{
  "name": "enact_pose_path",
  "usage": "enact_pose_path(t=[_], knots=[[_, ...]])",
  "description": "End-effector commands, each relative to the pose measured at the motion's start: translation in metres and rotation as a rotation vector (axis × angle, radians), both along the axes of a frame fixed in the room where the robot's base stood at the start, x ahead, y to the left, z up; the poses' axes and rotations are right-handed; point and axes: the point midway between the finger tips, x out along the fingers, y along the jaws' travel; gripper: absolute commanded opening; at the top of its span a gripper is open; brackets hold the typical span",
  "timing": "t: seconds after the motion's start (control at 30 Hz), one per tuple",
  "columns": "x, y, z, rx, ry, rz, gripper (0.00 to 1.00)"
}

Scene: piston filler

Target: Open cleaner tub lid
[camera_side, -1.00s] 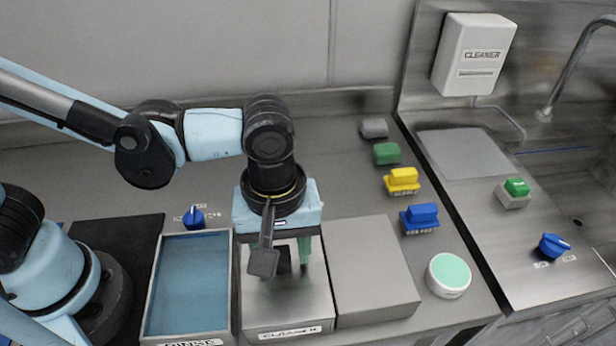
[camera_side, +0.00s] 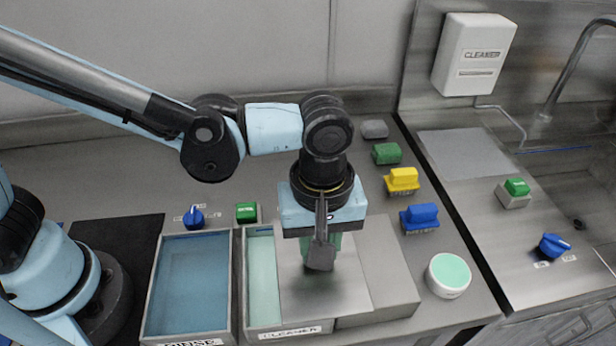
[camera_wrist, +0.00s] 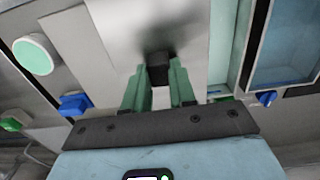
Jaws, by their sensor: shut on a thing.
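The cleaner tub (camera_side: 250,330) stands in the middle of the counter, with its label on the front wall. Its flat metal lid (camera_side: 345,292) has slid partly to the right, and pale green liquid (camera_side: 263,280) shows along the left side. My gripper (camera_wrist: 159,84) is shut on the lid's dark knob (camera_wrist: 160,66), with one green finger on each side of it in the wrist view. In the side view my gripper (camera_side: 321,255) hides the knob in part.
The rinse tub (camera_side: 190,290) with blue liquid is left of the cleaner tub. A grey metal block (camera_side: 385,270) lies to the right, partly under the lid. A round green-topped tub (camera_side: 449,275), colored brushes (camera_side: 419,218) and a green button (camera_side: 246,212) are nearby.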

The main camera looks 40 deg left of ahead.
Motion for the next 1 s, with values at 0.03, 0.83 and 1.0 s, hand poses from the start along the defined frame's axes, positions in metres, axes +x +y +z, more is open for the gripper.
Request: enact_pose_path(t=[0.03, 0.83, 1.0], knots=[[0.007, -0.007, 0.000, 0.000, 0.000, 0.000, 0.00], [0.049, -0.049, 0.000, -0.001, -0.001, 0.000, 0.27], [0.049, -0.049, 0.000, 0.000, 0.000, 0.000, 0.51]])
